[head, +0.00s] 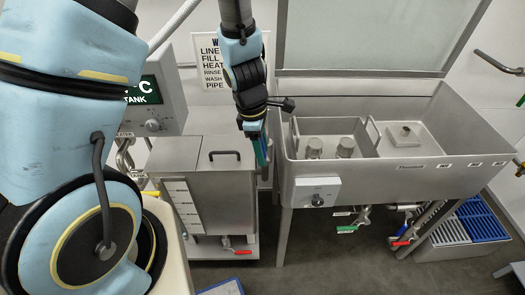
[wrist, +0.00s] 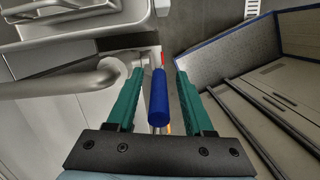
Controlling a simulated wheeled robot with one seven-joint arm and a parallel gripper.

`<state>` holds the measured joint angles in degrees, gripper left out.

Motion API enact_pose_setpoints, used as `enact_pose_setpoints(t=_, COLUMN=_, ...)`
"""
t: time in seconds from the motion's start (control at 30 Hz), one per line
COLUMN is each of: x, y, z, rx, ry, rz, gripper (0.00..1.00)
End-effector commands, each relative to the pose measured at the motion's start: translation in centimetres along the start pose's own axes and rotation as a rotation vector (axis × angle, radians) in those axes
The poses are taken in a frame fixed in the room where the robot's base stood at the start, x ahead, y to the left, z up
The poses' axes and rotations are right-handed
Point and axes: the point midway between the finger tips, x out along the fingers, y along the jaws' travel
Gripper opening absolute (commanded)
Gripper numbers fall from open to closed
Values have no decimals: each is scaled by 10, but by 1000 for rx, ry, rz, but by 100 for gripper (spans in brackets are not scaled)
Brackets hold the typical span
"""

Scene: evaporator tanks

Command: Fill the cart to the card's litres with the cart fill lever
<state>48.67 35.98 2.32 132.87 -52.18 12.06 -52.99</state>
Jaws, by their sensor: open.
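My gripper (head: 262,163) is in the gap between the steel cart tank and the sink in the head view. In the wrist view its green fingers (wrist: 158,85) are open, with a blue lever handle (wrist: 158,95) between them. I see a gap on both sides of the handle. I cannot tell whether this is the cart fill lever. The steel cart tank (head: 226,190) has a level scale (head: 183,207) on its front and a red-handled valve (head: 236,249) low down. The scale's reading is too small to tell.
The steel sink (head: 400,165) stands to the right, with a dial box (head: 317,192) and green-handled (head: 346,229) and red-handled (head: 400,243) valves below. A wall sign (head: 212,62) lists line, fill, heat and rinse. A thick pipe (wrist: 60,85) runs left of my fingers; a blue-rimmed container (wrist: 260,60) is right.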

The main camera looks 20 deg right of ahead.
Motion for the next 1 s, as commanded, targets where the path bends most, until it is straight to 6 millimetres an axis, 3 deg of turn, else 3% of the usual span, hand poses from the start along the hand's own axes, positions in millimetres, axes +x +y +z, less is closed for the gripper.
enact_pose_setpoints(t=0.6, x=-96, y=0, z=1, rx=4, ry=-2, rz=0, gripper=52)
enact_pose_setpoints(t=1.0, x=-104, y=-1, z=0, rx=1, ry=-1, rz=-3, gripper=52)
